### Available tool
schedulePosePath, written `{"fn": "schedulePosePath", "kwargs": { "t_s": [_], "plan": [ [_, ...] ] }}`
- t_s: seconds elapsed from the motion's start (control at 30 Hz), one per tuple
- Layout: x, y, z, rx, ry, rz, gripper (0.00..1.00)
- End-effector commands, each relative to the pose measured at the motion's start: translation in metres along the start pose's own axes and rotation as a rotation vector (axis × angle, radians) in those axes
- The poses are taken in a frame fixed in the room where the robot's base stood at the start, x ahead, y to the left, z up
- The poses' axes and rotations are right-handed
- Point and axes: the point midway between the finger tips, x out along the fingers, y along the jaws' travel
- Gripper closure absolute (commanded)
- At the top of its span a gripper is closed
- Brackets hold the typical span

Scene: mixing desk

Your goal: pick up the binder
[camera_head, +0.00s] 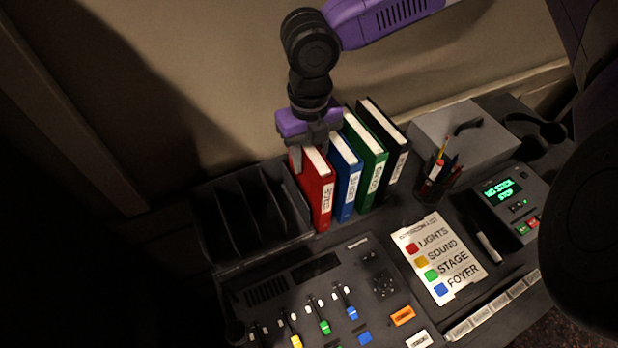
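The red binder (317,190) stands upright with a white label on its spine that seems to read STAGE. It is the leftmost in a row with a blue binder (346,175), a green binder (366,158) and a black binder (388,145). My gripper (312,150) points down at the top of the red binder. One finger shows at the binder's upper left edge. The other finger is partly hidden near the blue binder, so I cannot tell whether the fingers touch or grip the red binder.
An empty black divided rack (232,262) stands left of the binders. A mixing console (330,290) lies in front. A card with coloured squares (437,257), a pen cup (437,181), a grey box (462,137) and a device with a green display (508,203) are to the right.

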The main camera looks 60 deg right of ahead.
Motion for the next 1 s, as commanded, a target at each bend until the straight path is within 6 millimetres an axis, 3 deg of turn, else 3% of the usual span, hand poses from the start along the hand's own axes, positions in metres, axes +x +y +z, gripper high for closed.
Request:
{"fn": "schedulePosePath", "kwargs": {
  "t_s": [0.03,0.2,1.0],
  "plan": [
    [-0.0001,0.0000,0.0001,0.000,0.000,0.000,0.68],
    [-0.0002,-0.0001,0.0001,0.000,0.000,0.000,1.00],
    [-0.0005,-0.0002,0.0002,0.001,0.000,-0.001,1.00]
  ]
}}
